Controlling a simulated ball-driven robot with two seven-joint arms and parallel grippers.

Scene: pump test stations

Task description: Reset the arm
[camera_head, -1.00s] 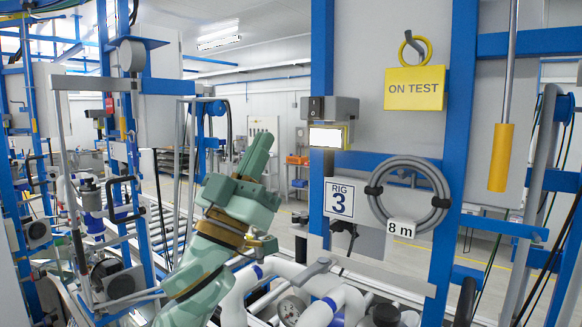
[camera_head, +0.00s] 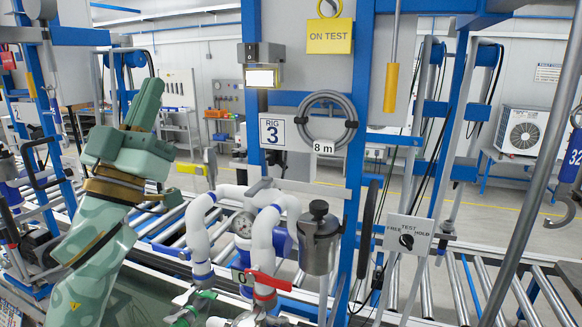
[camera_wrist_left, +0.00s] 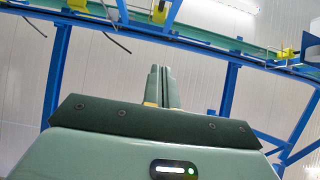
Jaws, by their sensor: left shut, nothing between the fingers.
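My left arm, pale green with a tan band, rises at the left of the head view. Its left gripper (camera_head: 148,92) points up, its fingers pressed together with nothing between them. The left wrist view shows the same gripper (camera_wrist_left: 161,75) with its two fingers side by side, against a white wall and blue beams. The gripper is left of the Rig 3 post (camera_head: 255,110) in the picture and appears apart from the rig. My right gripper is not in view.
White pipes (camera_head: 262,235), a pressure gauge (camera_head: 243,224), a red valve handle (camera_head: 268,281) and a metal canister (camera_head: 318,240) stand right of my arm. A TEST HOLD switch plate (camera_head: 407,236) is further right. A roller conveyor (camera_head: 465,285) runs behind.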

